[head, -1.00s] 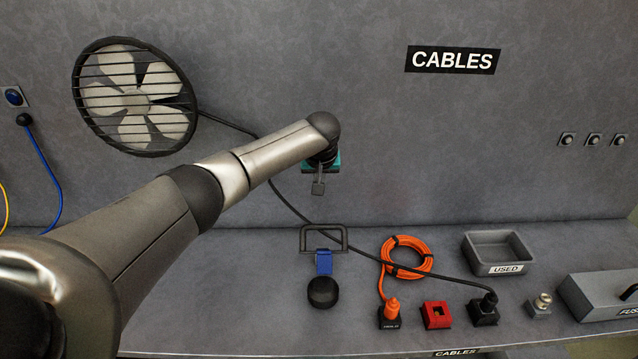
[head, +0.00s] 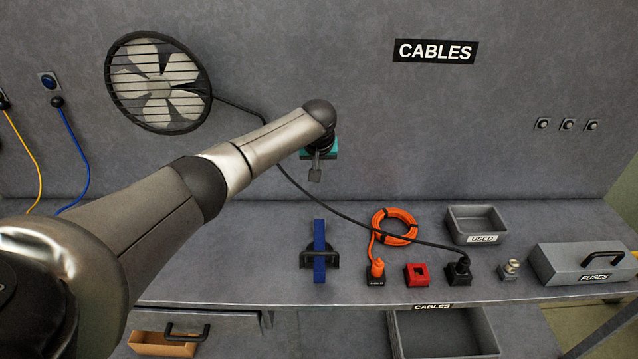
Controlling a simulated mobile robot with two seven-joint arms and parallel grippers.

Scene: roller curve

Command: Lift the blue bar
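The blue bar (head: 319,236) is near the middle of the workbench in the head view. It appears as a long narrow strip with a black bracket or handle (head: 335,262) across its lower part. How the two are joined is hard to tell. My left arm comes in from the left. Its gripper (head: 315,173) hangs above and behind the bar, apart from it, in front of the wall. A teal piece shows behind the gripper. The fingers are small and seen from one side, so their opening cannot be told. My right gripper is not in view.
Right of the bar are an orange cable coil (head: 394,227) with its plug, a red socket block (head: 417,275), a black plug (head: 458,270), a USED tray (head: 477,226) and a FUSES box (head: 588,262). A black cable crosses the bench. A wall fan (head: 158,84) hangs left.

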